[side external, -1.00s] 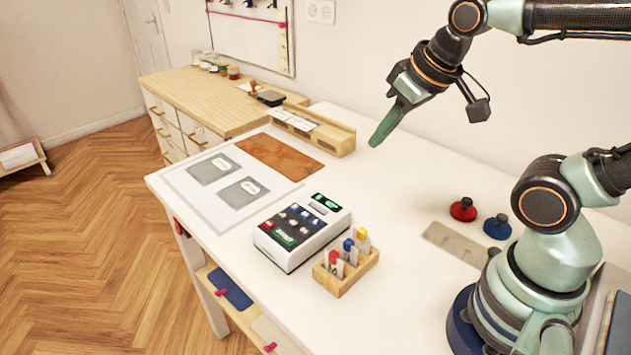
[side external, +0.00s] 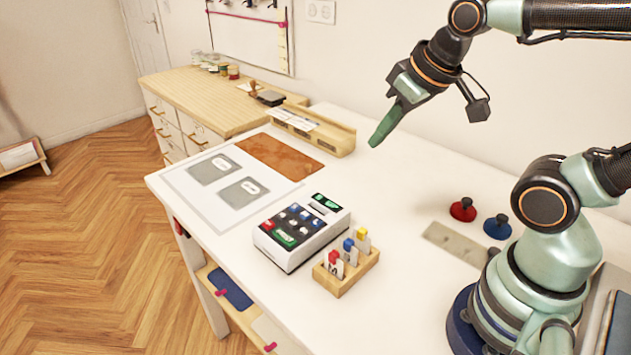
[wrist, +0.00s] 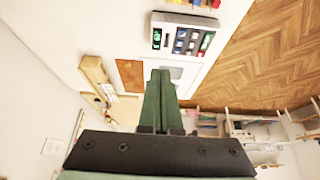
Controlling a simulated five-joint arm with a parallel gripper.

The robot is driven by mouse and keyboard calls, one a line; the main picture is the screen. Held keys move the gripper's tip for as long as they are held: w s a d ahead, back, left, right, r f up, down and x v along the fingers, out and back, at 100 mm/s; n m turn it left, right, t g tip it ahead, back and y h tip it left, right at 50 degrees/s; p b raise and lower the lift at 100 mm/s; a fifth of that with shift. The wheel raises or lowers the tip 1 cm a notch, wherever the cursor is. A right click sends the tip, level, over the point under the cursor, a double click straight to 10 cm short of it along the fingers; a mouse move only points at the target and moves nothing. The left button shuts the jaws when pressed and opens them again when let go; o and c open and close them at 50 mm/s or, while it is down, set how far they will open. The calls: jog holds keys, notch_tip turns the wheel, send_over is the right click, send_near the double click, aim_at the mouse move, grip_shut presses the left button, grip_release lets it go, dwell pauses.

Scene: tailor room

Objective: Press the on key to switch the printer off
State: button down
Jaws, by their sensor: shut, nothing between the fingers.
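The printer (side external: 300,228) is a white box on the white table, with a dark panel of several coloured keys, green and red ones among them, and a small green display at its far end. It also shows in the wrist view (wrist: 184,37) near the top. The labels are too small for me to read, so I cannot tell which is the on key. My gripper (side external: 376,142) has green fingers, shut and empty, high above the table, to the right of and beyond the printer. In the wrist view the shut fingers (wrist: 160,76) point toward the table, apart from the printer.
A wooden holder (side external: 345,270) with coloured tabs stands close beside the printer. A red knob (side external: 463,209) and a blue knob (side external: 497,227) stand on the right. A mat with grey patches (side external: 175,182), a brown sheet (side external: 279,157) and a wooden tray (side external: 340,141) lie behind.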

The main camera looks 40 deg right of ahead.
jog(key=w+a+f+n+t+y, duration=0.1)
jog(key=w+a+f+n, duration=0.1)
jog(key=w+a+n, duration=0.15)
jog(key=w+a+f+n+t, duration=0.1)
jog(key=w+a+f+n, duration=0.1)
jog(key=w, duration=0.3)
jog(key=n+t+y, duration=0.1)
jog(key=n+y, duration=0.1)
jog(key=n, duration=0.4)
send_over(268, 225)
jog(key=shift+s+d+f, duration=0.1)
jog(key=shift+d+f, duration=0.05)
jog(key=shift+f, duration=0.6)
jog(key=shift+s+d+f, duration=0.1)
jog(key=shift+s+f, duration=0.05)
jog(key=shift+f, duration=0.6)
jog(key=shift+s+d+f, duration=0.1)
jog(key=shift+d+f, duration=0.05)
jog(key=shift+f, duration=0.6)
jog(key=shift+f, duration=4.4)
jog(key=shift+d+f, duration=0.1)
jog(key=shift+f, duration=0.3)
